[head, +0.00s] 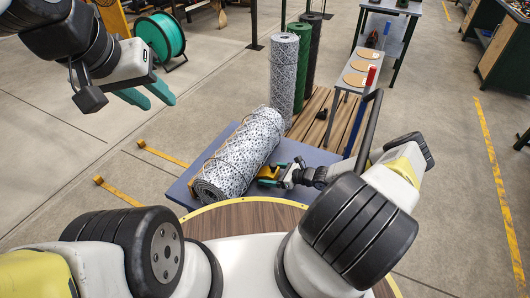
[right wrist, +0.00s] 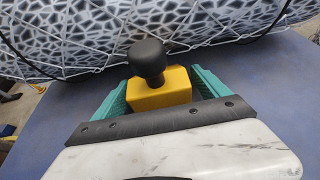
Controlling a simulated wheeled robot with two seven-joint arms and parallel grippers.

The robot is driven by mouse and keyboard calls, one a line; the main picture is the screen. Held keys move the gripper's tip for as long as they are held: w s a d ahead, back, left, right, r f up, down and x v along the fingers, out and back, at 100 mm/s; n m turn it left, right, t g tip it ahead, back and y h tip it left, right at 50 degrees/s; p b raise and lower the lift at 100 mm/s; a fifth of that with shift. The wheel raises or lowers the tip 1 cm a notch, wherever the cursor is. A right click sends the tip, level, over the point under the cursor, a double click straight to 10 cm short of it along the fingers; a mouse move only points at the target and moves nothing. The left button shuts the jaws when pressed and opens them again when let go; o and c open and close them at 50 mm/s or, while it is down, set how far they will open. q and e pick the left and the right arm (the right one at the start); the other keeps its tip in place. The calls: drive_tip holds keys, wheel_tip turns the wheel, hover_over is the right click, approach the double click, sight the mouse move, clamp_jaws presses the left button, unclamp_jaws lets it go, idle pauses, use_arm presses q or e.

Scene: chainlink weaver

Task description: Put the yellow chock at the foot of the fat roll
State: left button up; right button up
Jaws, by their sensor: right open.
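The yellow chock (right wrist: 158,90) with a black knob (right wrist: 147,58) sits on the blue platform (right wrist: 250,108), close against the lower side of the fat roll (right wrist: 190,25), which is pale grey with a mesh pattern. In the head view the fat roll (head: 240,155) lies slantwise on the blue platform (head: 181,193), and the chock (head: 267,172) is at its right side. My right gripper (head: 270,174) is open, with its teal fingers on either side of the chock. Whether the chock touches the roll is hard to tell. My left gripper (head: 158,98) is open and empty, raised at the upper left.
Upright rolls, one grey (head: 283,72) and one green (head: 302,55), stand behind on a wooden pallet (head: 322,120). A narrow bench (head: 378,50) with tan discs stands at the back right. A teal reel (head: 160,38) sits at the upper left. Yellow strips (head: 118,191) lie left of the platform.

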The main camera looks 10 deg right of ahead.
drive_tip(key=shift+r, duration=0.2)
drive_tip(key=v, duration=1.2)
